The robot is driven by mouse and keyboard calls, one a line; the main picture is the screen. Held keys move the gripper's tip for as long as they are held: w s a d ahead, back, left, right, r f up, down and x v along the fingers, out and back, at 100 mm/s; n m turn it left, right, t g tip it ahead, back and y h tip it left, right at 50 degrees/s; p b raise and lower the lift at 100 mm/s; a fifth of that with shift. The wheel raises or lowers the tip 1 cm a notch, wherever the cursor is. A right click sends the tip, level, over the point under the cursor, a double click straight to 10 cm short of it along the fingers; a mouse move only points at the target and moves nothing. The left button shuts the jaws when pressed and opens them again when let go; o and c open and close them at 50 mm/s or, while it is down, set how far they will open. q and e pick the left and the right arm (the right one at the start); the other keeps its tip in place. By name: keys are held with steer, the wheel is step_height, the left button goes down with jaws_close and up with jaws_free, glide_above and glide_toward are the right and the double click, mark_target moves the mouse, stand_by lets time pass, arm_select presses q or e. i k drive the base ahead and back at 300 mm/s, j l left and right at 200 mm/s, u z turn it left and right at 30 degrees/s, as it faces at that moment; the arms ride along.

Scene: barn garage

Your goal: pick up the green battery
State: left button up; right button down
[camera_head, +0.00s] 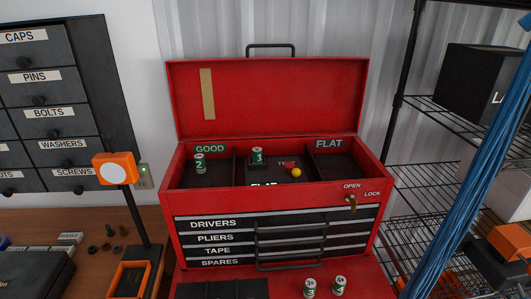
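Several green batteries with pale ends and white numbers are in view. Battery 2 (199,164) stands in the left compartment, under the GOOD label (210,149). Battery 1 (258,156) stands at the back of the middle compartment. Batteries 3 (310,288) and 4 (339,285) stand side by side, apart, on the red surface in front of the drawers. The red toolbox (185,225) has its lid raised. The right compartment, under the FLAT label (329,143), looks empty. Neither of my grippers is in view.
A brass key or latch (351,203) sits at the toolbox's front right. An orange device (118,168) on a post stands left. Blue cables (465,170) hang before the wire shelves (420,200) at right.

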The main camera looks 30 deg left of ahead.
mark_target(257, 152)
steer(key=u, duration=1.25)
